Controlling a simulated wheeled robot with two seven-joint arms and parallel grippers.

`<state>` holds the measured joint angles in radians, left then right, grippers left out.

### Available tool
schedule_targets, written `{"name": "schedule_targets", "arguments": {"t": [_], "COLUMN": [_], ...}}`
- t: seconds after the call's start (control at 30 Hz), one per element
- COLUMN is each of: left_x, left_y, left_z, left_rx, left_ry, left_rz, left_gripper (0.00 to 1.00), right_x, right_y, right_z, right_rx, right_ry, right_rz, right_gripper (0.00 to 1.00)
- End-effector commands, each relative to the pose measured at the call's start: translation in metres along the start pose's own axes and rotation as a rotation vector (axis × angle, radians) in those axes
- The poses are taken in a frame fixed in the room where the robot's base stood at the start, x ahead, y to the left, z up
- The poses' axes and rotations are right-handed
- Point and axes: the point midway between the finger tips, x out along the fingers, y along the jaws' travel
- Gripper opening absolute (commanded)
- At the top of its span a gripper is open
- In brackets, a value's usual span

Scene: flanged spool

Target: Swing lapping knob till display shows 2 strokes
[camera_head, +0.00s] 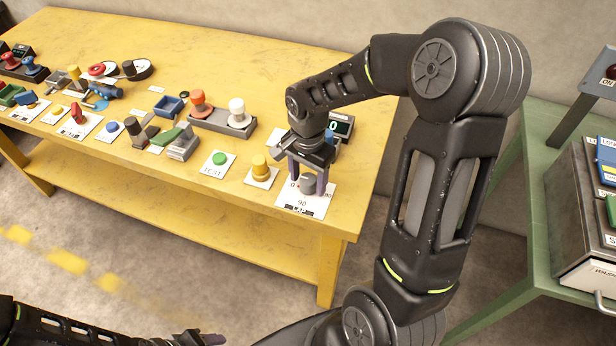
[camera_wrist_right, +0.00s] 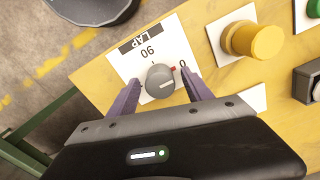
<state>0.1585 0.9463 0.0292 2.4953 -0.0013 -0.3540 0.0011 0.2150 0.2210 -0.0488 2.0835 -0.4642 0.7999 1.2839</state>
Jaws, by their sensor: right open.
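In the head view the knob (camera_head: 308,184) sits near the table's front right corner. My right gripper (camera_head: 308,178) is open, its purple fingers on either side of the knob; contact is unclear. The display (camera_head: 341,126) behind it shows a green 0, partly hidden by my wrist. My left gripper (camera_head: 205,340) is at the bottom edge, its jaws unclear.
A yellow knob (camera_head: 260,168) and a green TEST button (camera_head: 219,159) stand to the left on the yellow table (camera_head: 200,40). A holder with orange and white knobs (camera_head: 222,120) is behind them. A green bench (camera_head: 540,150) with a grey box stands at right.

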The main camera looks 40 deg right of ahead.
Motion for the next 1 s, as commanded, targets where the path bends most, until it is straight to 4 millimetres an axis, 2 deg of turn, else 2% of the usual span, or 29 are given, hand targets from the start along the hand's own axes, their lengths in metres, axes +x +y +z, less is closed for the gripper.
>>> {"name": "schedule_targets", "arguments": {"t": [0.23,0.9,1.0], "left_x": [0.0,0.0,0.0], "left_y": [0.0,0.0,0.0], "left_z": [0.0,0.0,0.0], "left_rx": [0.0,0.0,0.0], "left_ry": [0.0,0.0,0.0], "left_rz": [0.0,0.0,0.0], "left_gripper": [0.58,0.58,0.58], "right_x": [0.0003,-0.0001,-0.0002], "right_y": [0.0,-0.0002,-0.0002], "right_z": [-0.0001,-0.0001,-0.0001], "right_rx": [0.0,0.0,0.0], "right_ry": [0.0,0.0,0.0], "right_rz": [0.0,-0.001,-0.001], "right_gripper": [0.57,0.02,0.0]}}
